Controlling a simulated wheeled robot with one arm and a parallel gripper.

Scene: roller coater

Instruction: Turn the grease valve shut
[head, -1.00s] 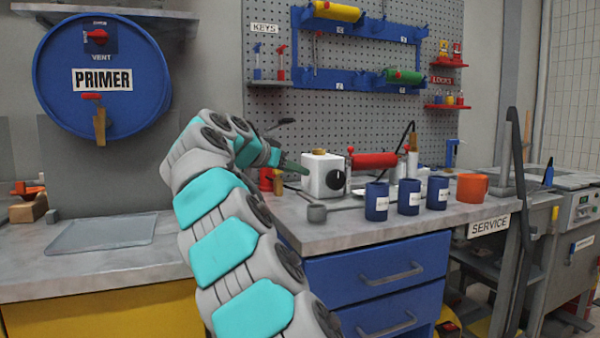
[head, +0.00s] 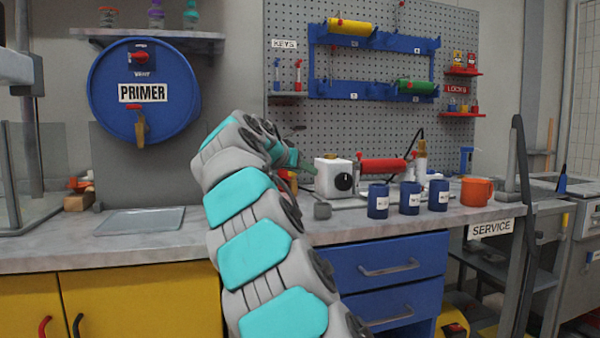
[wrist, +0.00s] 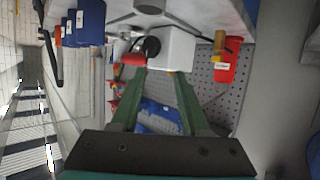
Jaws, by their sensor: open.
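No part is labelled as the grease valve, and I cannot tell for sure which it is. A white box with a black round knob (head: 344,181) stands on the bench; the box (wrist: 172,48) and knob (wrist: 151,46) also show in the wrist view. My gripper (wrist: 158,78) is open and empty, its green fingers pointing at the box. In the head view the fingertips are just left of the box, partly hidden by my arm. A red labelled container (wrist: 228,62) with a brass-coloured piece (wrist: 219,42) is right of the box in the wrist view.
A red roller (head: 383,166) lies right of the box. Several blue cups (head: 409,198) and an orange mug (head: 477,191) stand along the bench front. A blue primer drum (head: 165,110) hangs at left above a grey tray (head: 140,221).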

